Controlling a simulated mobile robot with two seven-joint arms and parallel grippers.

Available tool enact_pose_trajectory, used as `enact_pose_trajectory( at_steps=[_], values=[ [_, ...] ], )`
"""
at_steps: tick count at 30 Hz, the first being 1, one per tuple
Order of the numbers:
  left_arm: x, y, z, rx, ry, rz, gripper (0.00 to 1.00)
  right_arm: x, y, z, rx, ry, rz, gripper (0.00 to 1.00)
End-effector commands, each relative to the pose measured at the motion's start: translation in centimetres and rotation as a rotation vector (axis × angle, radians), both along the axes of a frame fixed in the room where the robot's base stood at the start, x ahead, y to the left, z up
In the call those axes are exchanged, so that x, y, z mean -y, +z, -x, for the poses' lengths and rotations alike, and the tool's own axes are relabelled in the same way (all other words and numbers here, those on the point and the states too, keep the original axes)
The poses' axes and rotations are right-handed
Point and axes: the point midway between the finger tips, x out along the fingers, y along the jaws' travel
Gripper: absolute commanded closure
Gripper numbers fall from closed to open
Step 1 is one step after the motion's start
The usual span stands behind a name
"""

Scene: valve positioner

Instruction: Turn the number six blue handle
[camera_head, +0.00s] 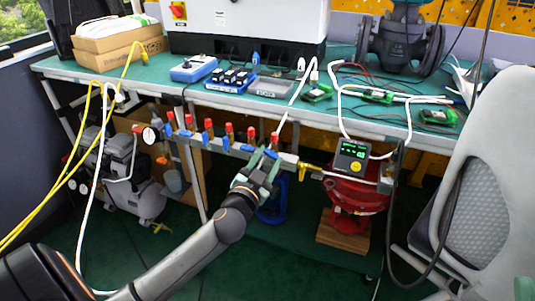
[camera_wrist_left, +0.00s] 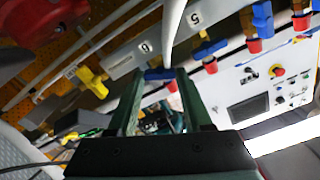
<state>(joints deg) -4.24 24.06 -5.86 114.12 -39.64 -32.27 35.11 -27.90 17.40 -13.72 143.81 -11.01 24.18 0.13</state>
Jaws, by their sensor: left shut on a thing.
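The manifold bar (camera_head: 288,158) runs along the table's front edge, with several blue handles and red caps. In the left wrist view, the label 6 (camera_wrist_left: 144,48) is on the bar close to a blue handle (camera_wrist_left: 160,74). My left gripper (camera_head: 266,160) is at the right part of the bar, just below a red cap (camera_head: 275,138). In the left wrist view, the left gripper's fingers (camera_wrist_left: 160,80) are either side of the number six handle and shut on it. The fingers partly hide the handle's ends.
The green tabletop (camera_head: 150,75) is above the bar. A positioner with a green display (camera_head: 352,155) and a red actuator (camera_head: 352,192) stand right of my gripper. A grey chair (camera_head: 490,170) is at far right. Yellow and white hoses hang at left.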

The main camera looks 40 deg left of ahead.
Motion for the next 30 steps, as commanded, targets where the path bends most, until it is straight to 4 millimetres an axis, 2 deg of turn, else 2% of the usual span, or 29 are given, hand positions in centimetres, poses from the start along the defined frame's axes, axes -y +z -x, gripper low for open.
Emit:
enact_pose_trajectory(
  at_steps=[1,12,29,30],
  values=[
    [0.0,0.2,0.0,-0.014,0.001,-0.043,1.00,0.1,0.7,0.0,0.002,-0.007,0.000,0.57],
    [0.1,0.1,0.0,-0.096,-0.001,-0.385,1.00,0.4,2.8,0.0,0.018,-0.036,0.023,0.57],
    [0.1,0.0,0.0,-0.214,-0.002,-0.880,1.00,0.5,5.1,0.2,0.039,-0.059,0.039,0.57],
    [0.1,0.0,0.0,-0.220,-0.002,-0.908,1.00,0.7,4.6,-0.3,0.008,-0.069,0.037,0.57]
  ],
)
